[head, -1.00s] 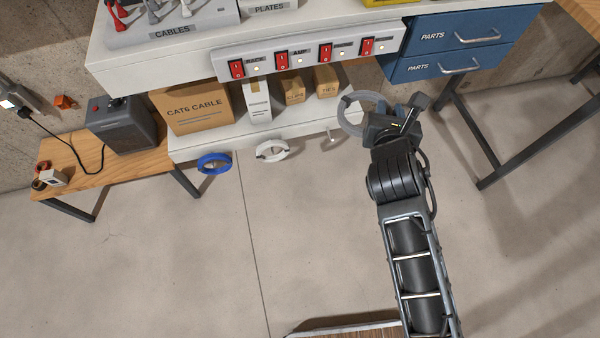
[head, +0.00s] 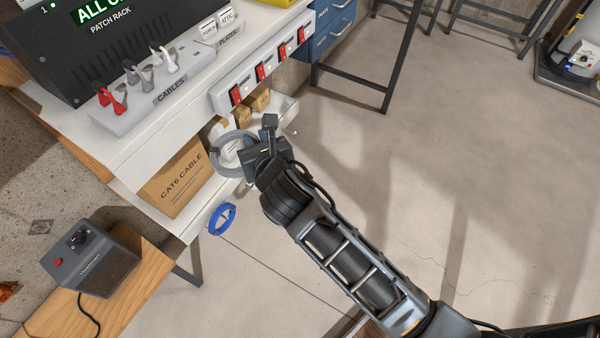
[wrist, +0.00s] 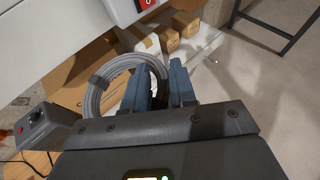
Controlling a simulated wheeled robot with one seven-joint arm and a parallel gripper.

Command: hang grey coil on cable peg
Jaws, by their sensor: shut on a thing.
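The grey coil (head: 222,160) is a ring of grey cable in front of the lower shelf. My gripper (head: 258,145) is shut on its right side. In the wrist view the coil (wrist: 92,98) sits left of the fingers of my gripper (wrist: 165,85), its ring facing the camera. A small pale peg (head: 294,132) sticks out from the shelf's front edge, right of my gripper; it also shows in the wrist view (wrist: 213,61). The coil is apart from this peg. Part of the coil is hidden behind my gripper.
A blue coil (head: 222,218) hangs from the lower shelf (head: 190,229) at the left. A CAT6 cable box (head: 175,180) and small boxes (head: 260,101) stand on that shelf. A switch strip (head: 270,70) is above. Open floor lies to the right.

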